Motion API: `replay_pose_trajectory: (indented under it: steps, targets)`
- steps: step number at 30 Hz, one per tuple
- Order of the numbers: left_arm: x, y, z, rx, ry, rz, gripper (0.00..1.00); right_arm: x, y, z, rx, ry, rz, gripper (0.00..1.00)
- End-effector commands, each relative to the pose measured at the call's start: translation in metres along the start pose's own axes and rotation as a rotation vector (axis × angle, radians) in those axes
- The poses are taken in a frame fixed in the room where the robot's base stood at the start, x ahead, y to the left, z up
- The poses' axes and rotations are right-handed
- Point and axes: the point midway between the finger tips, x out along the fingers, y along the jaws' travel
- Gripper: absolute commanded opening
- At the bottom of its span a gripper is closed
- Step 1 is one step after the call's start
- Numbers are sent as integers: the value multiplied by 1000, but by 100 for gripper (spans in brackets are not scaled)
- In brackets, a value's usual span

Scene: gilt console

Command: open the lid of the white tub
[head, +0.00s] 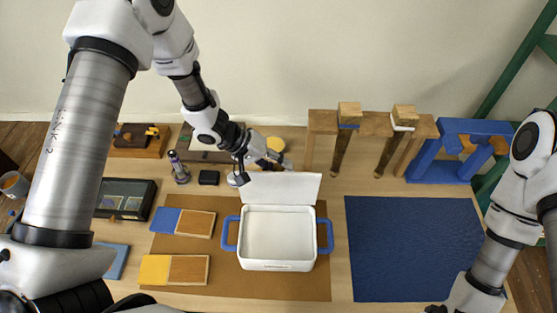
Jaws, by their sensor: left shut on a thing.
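The white tub (277,266) stands on a brown mat, with a blue handle on its left and right sides. Its inside is open to view and looks empty. Its white lid (283,189) stands raised at the tub's back edge. My left gripper (281,165) reaches in from behind and is shut on the lid at its upper edge. Its fingertips are small and partly hidden there. My right arm comes down at the right. Only a dark bit of the right gripper (437,309) shows at the bottom edge.
The brown mat (315,287) also bears blue and yellow wooden blocks left of the tub. A dark blue mat (415,248) lies clear at the right. Wooden stands (322,123) hold hanging tools behind.

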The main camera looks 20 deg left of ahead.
Motion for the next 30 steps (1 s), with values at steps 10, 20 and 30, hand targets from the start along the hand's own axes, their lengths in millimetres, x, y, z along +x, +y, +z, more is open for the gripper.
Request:
replay_pose_trajectory:
  steps: [10,20,30]
  targets:
    - [6,-6,-18,-106,-106,0,0,0,0,0,0,0,0,42]
    - [7,-7,-21,-125,-123,0,0,0,0,0,0,0,0,42]
    - [7,-7,-21,-124,-122,1,55,0,0,0,0,0,0,42]
